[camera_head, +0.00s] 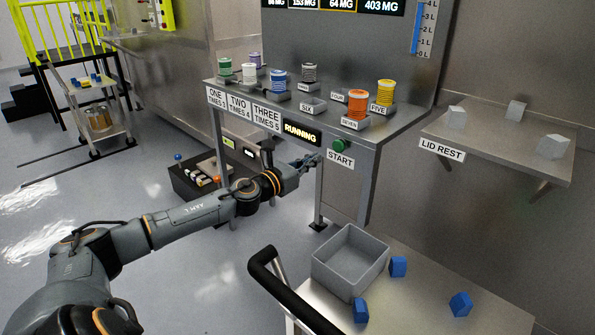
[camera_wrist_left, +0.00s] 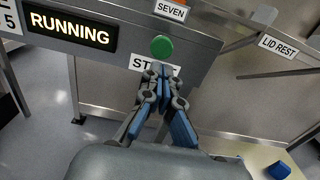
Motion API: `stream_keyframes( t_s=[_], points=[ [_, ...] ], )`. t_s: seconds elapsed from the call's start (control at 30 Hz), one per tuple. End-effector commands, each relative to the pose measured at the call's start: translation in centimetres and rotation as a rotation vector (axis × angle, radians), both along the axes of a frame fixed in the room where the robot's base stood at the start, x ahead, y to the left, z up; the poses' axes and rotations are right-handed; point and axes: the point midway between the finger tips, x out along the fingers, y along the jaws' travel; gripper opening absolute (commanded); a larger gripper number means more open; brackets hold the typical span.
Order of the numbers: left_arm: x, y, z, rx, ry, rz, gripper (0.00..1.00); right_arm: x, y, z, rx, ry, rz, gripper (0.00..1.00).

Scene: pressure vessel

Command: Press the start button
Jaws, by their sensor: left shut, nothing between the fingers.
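The green start button (camera_head: 341,145) sits on the front edge of the steel bench, just above the START label (camera_head: 340,159). A lit RUNNING display (camera_head: 300,133) is to its left. My left gripper (camera_head: 314,161) is shut and empty, a little left of the button in the head view. In the left wrist view the button (camera_wrist_left: 162,46) shows just beyond and above the shut fingertips (camera_wrist_left: 158,68), which cover part of the START label (camera_wrist_left: 140,64). The fingertips appear close to the button; I cannot tell whether they touch it. My right gripper is not in view.
The steel bench (camera_head: 228,116) carries several coloured spools in numbered holders. A cart below holds a grey bin (camera_head: 350,262) and blue blocks (camera_head: 460,304). A lid rest shelf (camera_head: 490,140) is on the right. A dark box (camera_head: 190,185) stands on the floor under the bench.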

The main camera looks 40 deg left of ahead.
Motion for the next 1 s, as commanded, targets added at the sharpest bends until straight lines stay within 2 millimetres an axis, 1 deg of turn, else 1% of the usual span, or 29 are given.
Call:
stream_keyframes(
  t_s=[0.03,0.07,0.2,0.4,0.67,1.0],
  points=[
    [-0.8,0.0,-0.3,0.003,0.004,-0.002,0.0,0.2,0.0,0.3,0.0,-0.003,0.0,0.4],
    [-1.1,0.1,-0.4,0.001,0.005,-0.001,0.0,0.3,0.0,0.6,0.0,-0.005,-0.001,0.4],
    [-2.7,0.1,-0.4,0.002,0.005,-0.002,0.0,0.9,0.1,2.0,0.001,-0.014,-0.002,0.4],
    [-4.2,0.4,-0.3,0.0,0.005,-0.001,0.0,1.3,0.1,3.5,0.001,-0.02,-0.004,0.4],
    [-5.1,0.4,-0.1,0.001,0.002,-0.002,0.0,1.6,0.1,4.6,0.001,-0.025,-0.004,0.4],
    [-5.2,0.4,0.0,0.0,0.001,-0.001,0.0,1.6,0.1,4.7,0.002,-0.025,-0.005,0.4]
  ],
)
